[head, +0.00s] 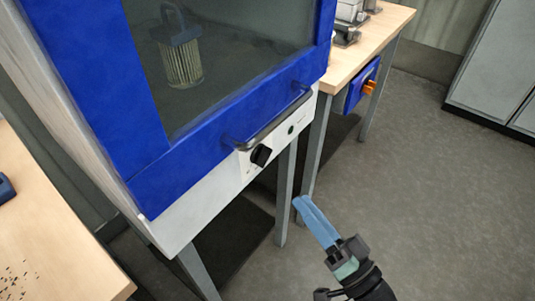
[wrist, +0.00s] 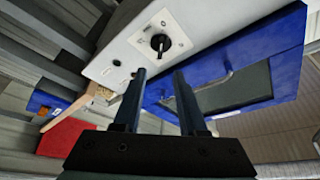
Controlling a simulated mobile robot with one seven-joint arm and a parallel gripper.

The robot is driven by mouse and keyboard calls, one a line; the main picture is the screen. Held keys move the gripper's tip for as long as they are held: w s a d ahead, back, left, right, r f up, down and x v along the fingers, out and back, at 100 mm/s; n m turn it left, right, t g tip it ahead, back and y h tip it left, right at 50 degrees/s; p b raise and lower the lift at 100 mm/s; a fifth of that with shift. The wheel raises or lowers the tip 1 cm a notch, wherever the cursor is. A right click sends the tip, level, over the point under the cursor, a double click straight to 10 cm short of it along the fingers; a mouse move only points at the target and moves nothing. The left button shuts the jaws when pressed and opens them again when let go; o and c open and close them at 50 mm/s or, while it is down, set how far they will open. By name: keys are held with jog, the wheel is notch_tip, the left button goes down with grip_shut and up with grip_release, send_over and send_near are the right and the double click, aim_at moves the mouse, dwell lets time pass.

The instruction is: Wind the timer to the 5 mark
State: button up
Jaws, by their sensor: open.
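The timer is a black knob (head: 261,155) on a pale plate on the white front panel of the blue cabinet, below its door handle. It also shows in the wrist view as a black knob (wrist: 160,43) at the middle of a square plate with small marks, too small to read. My gripper (head: 299,201) is in front of and below the panel, to the right of the knob in the head view, and apart from it. In the wrist view its two fingers (wrist: 158,74) are spread with nothing between them, and the knob shows beyond their tips.
The blue cabinet (head: 180,156) has a window with a filter cartridge (head: 183,60) behind it. A dark bar handle (head: 270,126) sticks out just above the knob. A wooden table (head: 370,40) with a blue box and orange knob (head: 369,87) stands right. Floor at right is clear.

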aim_at(263, 156)
jog(key=x, duration=1.1)
grip_shut()
